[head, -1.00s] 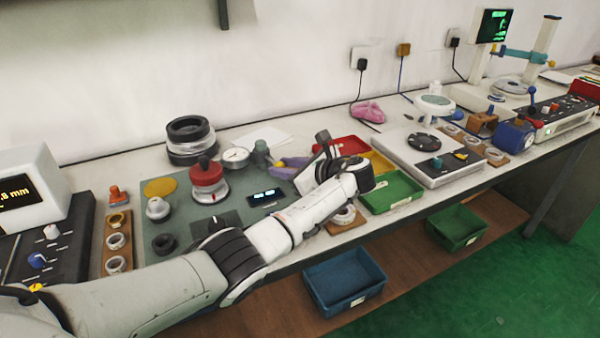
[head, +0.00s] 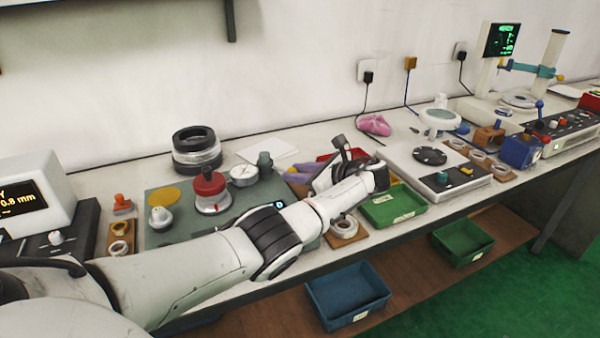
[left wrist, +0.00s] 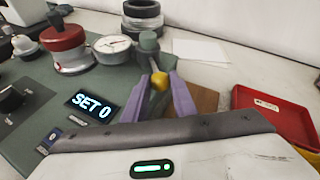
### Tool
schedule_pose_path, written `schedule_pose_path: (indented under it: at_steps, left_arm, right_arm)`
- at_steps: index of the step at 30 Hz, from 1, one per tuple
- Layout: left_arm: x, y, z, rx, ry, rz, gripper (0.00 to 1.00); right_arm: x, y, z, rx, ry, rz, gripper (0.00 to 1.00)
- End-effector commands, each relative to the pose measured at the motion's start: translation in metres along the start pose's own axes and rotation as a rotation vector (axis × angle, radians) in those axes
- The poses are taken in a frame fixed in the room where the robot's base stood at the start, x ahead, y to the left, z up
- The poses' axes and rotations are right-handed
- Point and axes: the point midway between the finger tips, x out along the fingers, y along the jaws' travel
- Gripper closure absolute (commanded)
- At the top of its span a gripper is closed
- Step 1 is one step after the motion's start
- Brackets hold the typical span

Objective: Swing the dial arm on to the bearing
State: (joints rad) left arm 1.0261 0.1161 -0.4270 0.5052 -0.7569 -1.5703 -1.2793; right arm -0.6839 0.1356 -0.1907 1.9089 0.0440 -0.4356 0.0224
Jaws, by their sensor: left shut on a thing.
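The dial arm carries a round white dial gauge (head: 243,174), which also shows in the left wrist view (left wrist: 111,45). It sits beside a grey-green post (left wrist: 148,43). A yellow knob (left wrist: 160,81) is in front of the post. My left gripper (left wrist: 159,85) has its purple fingers shut on this knob; in the head view the fingers (head: 298,175) are partly hidden by my wrist. The bearing seems to be the silver ring (head: 213,203) under a red cap (head: 208,184); the dial is just right of it, and contact cannot be told. My right gripper is out of view.
A small display reading SET 0 (left wrist: 88,105) lies on the green mat (left wrist: 30,140). Red (left wrist: 262,102) and green (head: 392,206) trays lie to the right. A white sheet (left wrist: 201,51) lies on the clear bench behind the post.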

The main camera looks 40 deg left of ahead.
Motion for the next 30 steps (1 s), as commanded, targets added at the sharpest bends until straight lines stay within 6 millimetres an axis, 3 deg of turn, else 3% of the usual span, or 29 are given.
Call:
schedule_pose_path:
  at_steps: [1,14,15,18,30]
  left_arm:
    - [-0.0005,-0.0072,0.0046,-0.007,-0.004,-0.022,1.0]
    - [-0.0003,-0.009,0.0081,-0.012,-0.009,-0.026,1.0]
    - [-0.0002,-0.0092,0.0082,-0.012,-0.009,-0.026,0.7]
    - [-0.0001,-0.0088,0.0078,-0.012,-0.008,-0.025,0.57]
    - [-0.0015,-0.0058,0.0035,-0.005,-0.003,-0.018,0.57]
  right_arm:
    - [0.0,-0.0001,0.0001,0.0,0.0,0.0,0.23]
    - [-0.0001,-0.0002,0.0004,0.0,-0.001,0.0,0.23]
    - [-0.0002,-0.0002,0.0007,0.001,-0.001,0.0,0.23]
    - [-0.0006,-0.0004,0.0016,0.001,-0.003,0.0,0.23]
    - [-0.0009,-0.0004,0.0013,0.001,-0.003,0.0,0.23]
